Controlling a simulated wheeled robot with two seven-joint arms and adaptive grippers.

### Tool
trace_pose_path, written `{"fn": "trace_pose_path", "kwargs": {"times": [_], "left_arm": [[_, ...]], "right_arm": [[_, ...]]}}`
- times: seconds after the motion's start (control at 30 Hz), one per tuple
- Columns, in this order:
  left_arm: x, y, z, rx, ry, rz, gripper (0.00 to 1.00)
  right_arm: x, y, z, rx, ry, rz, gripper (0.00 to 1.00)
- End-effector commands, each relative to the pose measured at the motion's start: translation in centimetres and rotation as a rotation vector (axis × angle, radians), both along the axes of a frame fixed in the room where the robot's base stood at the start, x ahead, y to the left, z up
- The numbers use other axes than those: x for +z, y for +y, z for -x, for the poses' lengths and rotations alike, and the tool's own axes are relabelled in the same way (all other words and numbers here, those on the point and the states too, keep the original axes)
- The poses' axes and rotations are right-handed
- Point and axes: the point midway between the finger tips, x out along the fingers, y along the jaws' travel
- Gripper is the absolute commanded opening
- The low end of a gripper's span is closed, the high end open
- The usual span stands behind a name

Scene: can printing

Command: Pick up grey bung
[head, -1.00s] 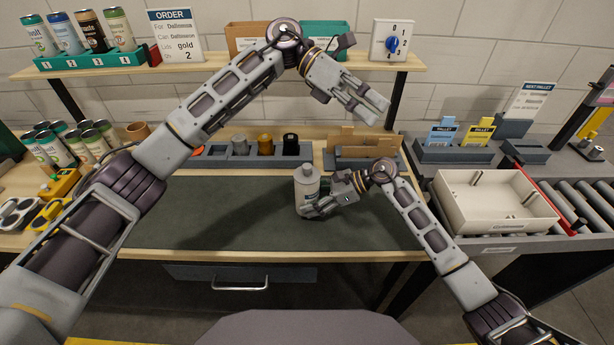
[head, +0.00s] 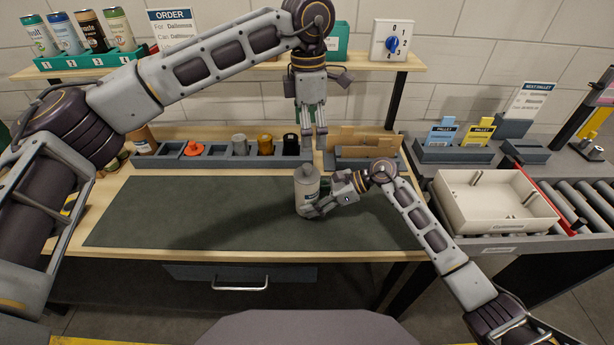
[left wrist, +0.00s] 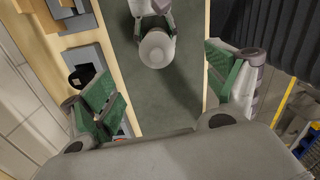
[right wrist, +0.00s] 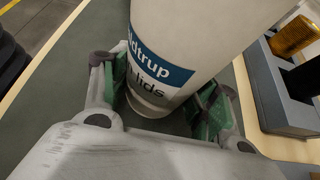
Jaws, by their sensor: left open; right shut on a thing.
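The grey bung (head: 240,145) stands in a slot of the grey rack (head: 216,154) at the back of the mat. My left gripper (head: 315,143) is open and points down at the rack's right end, to the right of the grey bung. Its open fingers also show in the left wrist view (left wrist: 168,88), with nothing between them. My right gripper (head: 313,208) is shut on a light grey bottle (head: 307,184), upright on the mat; its blue-banded label shows in the right wrist view (right wrist: 158,68). The grey bung cannot be made out in the wrist views.
A cardboard holder (head: 362,143) stands right of the left gripper. The green mat (head: 150,215) is clear on the left. A shelf (head: 390,62) runs above the rack.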

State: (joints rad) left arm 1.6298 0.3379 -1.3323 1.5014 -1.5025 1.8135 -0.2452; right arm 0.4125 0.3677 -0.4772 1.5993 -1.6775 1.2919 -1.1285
Motion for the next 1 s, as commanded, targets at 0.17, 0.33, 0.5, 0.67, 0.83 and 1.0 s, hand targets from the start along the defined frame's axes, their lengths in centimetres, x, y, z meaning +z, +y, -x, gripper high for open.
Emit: {"fn": "trace_pose_path", "kwargs": {"times": [0.17, 0.33, 0.5, 0.67, 0.83, 1.0], "left_arm": [[0.1, 0.6, -0.3, 0.012, -0.021, -0.03, 0.88], [0.1, 0.6, -0.3, 0.012, -0.02, -0.029, 0.88], [-0.1, 0.6, -0.3, 0.012, -0.019, -0.028, 0.88], [-1.0, 0.6, -0.3, 0.012, -0.018, -0.029, 0.88], [-3.0, 0.6, -0.3, 0.011, -0.017, -0.029, 0.88], [-5.1, 0.6, -0.3, 0.011, -0.018, -0.028, 0.88]], "right_arm": [[-0.1, 0.0, 0.0, 0.0, 0.001, 0.001, 0.47], [-0.1, 0.0, 0.0, 0.0, 0.001, 0.001, 0.47], [-0.1, 0.0, 0.0, 0.0, 0.001, 0.001, 0.47], [-0.1, 0.0, 0.0, 0.0, 0.001, 0.001, 0.47], [-0.1, 0.0, 0.0, 0.0, 0.002, 0.001, 0.47], [-0.1, 0.0, 0.0, 0.0, 0.001, 0.001, 0.47]]}}
